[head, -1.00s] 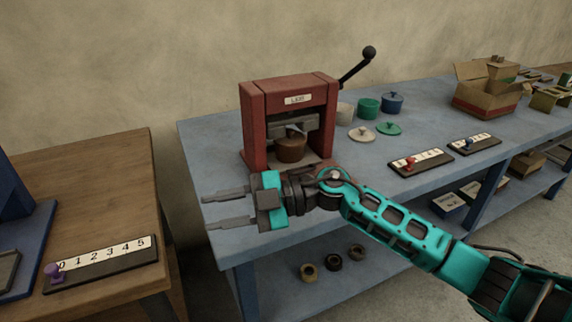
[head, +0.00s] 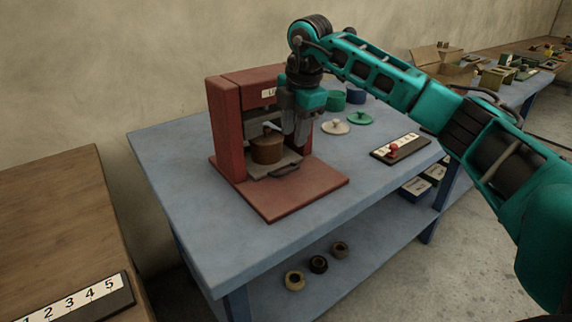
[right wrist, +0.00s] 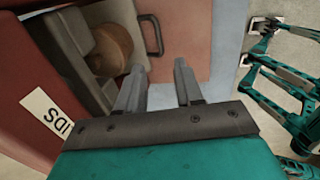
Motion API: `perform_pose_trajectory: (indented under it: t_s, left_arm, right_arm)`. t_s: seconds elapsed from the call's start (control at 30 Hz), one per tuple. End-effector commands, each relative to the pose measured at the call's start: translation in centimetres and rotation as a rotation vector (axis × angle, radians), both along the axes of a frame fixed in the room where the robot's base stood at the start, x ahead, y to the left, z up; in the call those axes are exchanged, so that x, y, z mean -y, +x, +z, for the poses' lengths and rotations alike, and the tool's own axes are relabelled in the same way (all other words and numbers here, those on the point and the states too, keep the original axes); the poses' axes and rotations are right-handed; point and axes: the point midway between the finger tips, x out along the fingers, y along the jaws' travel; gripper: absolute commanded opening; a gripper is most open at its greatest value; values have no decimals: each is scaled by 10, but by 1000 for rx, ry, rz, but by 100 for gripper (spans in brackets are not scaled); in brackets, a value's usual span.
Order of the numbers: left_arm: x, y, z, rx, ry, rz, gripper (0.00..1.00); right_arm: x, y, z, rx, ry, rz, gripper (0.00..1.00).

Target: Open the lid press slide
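The lid press (head: 225,125) is a red frame labelled LIDS on the blue bench, with a red base plate (head: 300,195) in front. Its grey slide (head: 255,172) sits under the ram, carries a brown pot (head: 268,150) and has a dark handle (head: 286,169) at the front. The handle also shows in the right wrist view (right wrist: 153,35). My right gripper (head: 295,145) points down at the press front, above and beside the handle. Its fingers (right wrist: 158,85) are apart, with nothing between them. My left gripper cannot be made out in either view.
A beige lid (head: 336,127) and a green lid (head: 360,118) lie right of the press. A numbered strip with a red knob (head: 400,148) is farther right. The bench's front left (head: 190,200) is clear. A wooden table (head: 60,215) stands left across a gap.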

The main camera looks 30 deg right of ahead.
Motion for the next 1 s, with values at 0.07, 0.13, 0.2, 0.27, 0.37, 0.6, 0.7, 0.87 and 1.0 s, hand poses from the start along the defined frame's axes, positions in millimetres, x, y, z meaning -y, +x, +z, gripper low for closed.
perform_pose_trajectory:
  t_s: [0.07, 0.13, 0.2, 0.27, 0.37, 0.6, 0.7, 0.87, 1.0]
  left_arm:
    - [1, -2, -6, -5, -2, 1, 0]
    - [1, -2, -9, -7, -4, 2, 0]
    - [2, -2, -12, -8, -6, 4, 0]
    - [2, -2, -14, -9, -9, 6, 0]
    - [2, -2, -16, -8, -10, 7, 0]
    - [2, -2, -19, -8, -10, 8, 0]
    - [2, -2, -19, -8, -10, 8, 0]
    - [2, -2, -19, -7, -8, 7, 0]
    - [1, -2, -19, -7, -4, 5, 0]
  right_arm:
    - [-1, 3, -20, -5, 1, 2, 36]
    - [-2, 6, -36, -5, 1, 3, 36]
    - [-2, 9, -50, -4, 1, 3, 36]
    - [-2, 11, -61, -2, 2, 4, 36]
    - [-2, 14, -77, -3, 2, 4, 36]
    - [-3, 19, -97, 1, 3, 6, 36]
    - [-3, 20, -98, 2, 3, 6, 36]
    - [-3, 20, -98, 1, 3, 6, 36]
    - [-3, 20, -98, 1, 3, 6, 27]
